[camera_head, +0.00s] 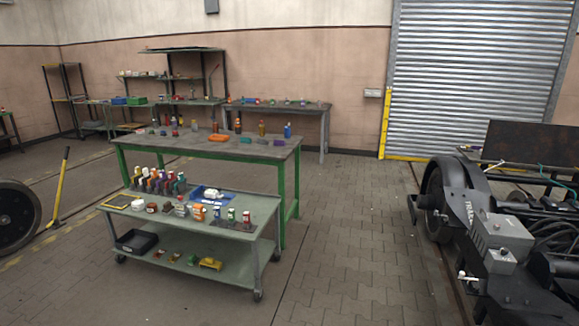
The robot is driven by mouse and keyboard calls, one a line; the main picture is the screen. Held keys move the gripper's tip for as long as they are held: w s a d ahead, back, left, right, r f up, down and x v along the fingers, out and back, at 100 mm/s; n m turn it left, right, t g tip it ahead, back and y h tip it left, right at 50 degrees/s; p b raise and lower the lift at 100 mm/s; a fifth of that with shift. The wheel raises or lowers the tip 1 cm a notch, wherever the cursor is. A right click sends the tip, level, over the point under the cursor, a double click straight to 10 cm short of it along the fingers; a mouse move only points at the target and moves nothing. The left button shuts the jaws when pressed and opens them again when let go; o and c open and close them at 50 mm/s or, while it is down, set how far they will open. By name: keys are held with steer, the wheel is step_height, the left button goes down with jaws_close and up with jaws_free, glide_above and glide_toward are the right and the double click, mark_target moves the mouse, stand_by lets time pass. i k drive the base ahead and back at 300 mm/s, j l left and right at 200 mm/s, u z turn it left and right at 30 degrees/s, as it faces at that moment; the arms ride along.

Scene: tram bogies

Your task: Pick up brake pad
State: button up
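I cannot pick out a brake pad for certain in the head view. Several small dark and reddish parts (152,207) lie on the top of a grey-green wheeled cart (253,206), too small to name. A black bogie (462,212) stands at the right, with a wheel and grey boxes. I cannot make out a brake pad on it. My gripper is not in view.
A green-legged workbench (270,148) with bottles stands behind the cart. A black bin (137,241) sits on the cart's lower shelf. The paved floor (345,225) between cart and bogie is clear.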

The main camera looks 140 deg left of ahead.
mark_target(135, 179)
steer(key=u, duration=5.3)
